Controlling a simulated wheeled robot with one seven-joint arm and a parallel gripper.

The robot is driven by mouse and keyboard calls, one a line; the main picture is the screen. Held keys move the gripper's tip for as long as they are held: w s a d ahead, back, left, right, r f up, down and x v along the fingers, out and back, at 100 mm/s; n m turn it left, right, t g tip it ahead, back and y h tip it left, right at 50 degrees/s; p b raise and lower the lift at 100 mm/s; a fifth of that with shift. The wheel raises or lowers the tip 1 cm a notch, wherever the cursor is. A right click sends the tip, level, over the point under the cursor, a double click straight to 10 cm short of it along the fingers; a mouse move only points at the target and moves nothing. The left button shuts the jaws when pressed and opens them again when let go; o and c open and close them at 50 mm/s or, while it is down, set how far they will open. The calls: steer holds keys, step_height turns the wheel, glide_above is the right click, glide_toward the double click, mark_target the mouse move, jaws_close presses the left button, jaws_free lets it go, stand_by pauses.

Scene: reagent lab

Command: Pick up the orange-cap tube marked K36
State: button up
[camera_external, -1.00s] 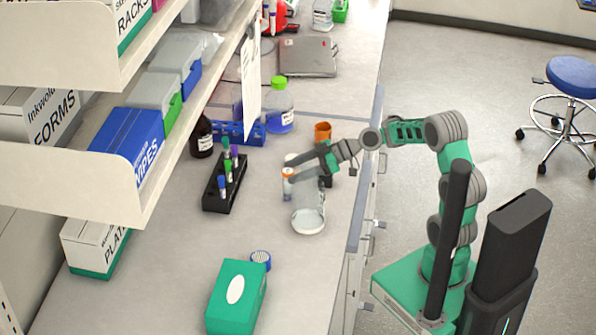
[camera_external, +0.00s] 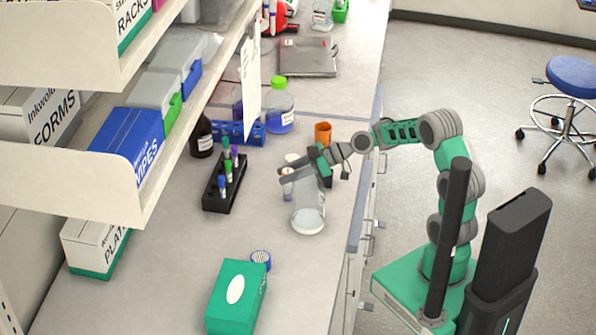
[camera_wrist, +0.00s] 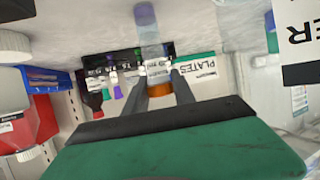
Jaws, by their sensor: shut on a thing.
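My gripper (camera_external: 285,175) is over the counter, left of the glass flask, with its fingers shut on the orange-cap tube. In the wrist view my gripper (camera_wrist: 160,93) has one finger on each side of the orange cap. The tube (camera_wrist: 154,68) runs away from the fingers, with a white label whose marking I cannot read. In the external view the tube's body (camera_external: 287,192) shows below the fingers, roughly upright. The fingers mostly hide its cap there. I cannot tell whether its bottom touches the counter.
A clear flask (camera_external: 308,212) stands close on the right. A black rack (camera_external: 213,203) with several tubes is on the left. A blue rack (camera_external: 252,137) and a green-cap bottle (camera_external: 280,105) stand behind. A green tissue box (camera_external: 237,300) is in front.

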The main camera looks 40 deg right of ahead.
jaws_close()
